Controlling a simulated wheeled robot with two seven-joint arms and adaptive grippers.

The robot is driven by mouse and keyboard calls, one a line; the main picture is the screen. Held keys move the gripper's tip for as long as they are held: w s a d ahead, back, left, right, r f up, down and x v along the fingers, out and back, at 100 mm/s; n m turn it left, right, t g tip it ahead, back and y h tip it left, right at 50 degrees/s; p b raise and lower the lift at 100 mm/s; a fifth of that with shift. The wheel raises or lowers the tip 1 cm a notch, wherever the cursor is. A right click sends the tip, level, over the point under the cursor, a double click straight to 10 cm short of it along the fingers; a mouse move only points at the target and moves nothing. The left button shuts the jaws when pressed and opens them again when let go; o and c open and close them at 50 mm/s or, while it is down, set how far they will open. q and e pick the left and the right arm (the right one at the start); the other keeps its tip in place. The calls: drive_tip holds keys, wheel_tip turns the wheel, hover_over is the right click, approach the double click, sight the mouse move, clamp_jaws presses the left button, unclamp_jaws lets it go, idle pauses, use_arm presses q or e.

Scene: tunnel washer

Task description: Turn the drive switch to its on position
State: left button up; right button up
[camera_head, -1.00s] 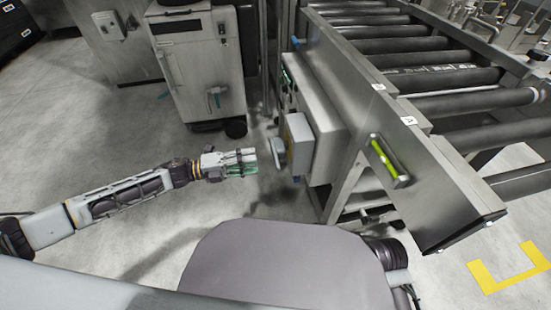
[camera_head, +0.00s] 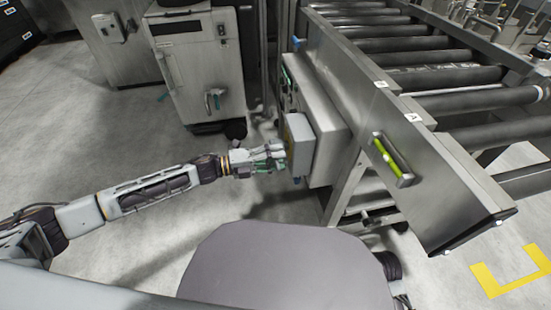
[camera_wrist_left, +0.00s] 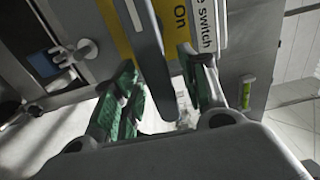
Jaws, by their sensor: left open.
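The drive switch is a grey box (camera_head: 301,143) on the side of the conveyor frame. In the left wrist view it has a yellow plate (camera_wrist_left: 117,30) marked "On" and a white label (camera_wrist_left: 207,25) ending in "switch". My left gripper (camera_head: 279,157) is at the front of this box, hiding the handle in the head view. In the left wrist view the dark grey handle (camera_wrist_left: 150,50) runs between the two fingers of my open left gripper (camera_wrist_left: 158,78). I cannot tell whether either finger touches it. My right gripper is not in view.
The roller conveyor (camera_head: 440,80) fills the right side, with a yellow-green handle (camera_head: 392,160) on its side plate. A steel cabinet (camera_head: 200,75) stands behind my left arm. The floor (camera_head: 90,130) to the left is clear.

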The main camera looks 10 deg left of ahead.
use_arm(q)
drive_tip(key=shift+c, duration=0.4)
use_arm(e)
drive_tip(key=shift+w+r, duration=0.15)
use_arm(q)
clamp_jaws()
drive_tip(key=shift+f, duration=0.2)
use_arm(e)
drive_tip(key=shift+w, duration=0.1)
use_arm(q)
drive_tip(key=shift+f+m+b, duration=0.35)
drive_tip(key=shift+m+b, duration=0.15)
drive_tip(key=shift+m, duration=0.5)
drive_tip(key=m+b, duration=0.1)
drive_tip(key=f+m+b, duration=0.1)
drive_tip(key=m, duration=0.1)
drive_tip(key=shift+w+f, duration=0.2)
drive_tip(key=shift+w, duration=0.05)
drive_tip(key=shift+w+a+f+m+b, duration=0.1)
drive_tip(key=shift+m+b, duration=0.2)
drive_tip(key=shift+m, duration=0.2)
drive_tip(key=shift+w+a+f+m+b, duration=0.1)
drive_tip(key=shift+m+b, duration=0.15)
drive_tip(key=shift+m, duration=0.25)
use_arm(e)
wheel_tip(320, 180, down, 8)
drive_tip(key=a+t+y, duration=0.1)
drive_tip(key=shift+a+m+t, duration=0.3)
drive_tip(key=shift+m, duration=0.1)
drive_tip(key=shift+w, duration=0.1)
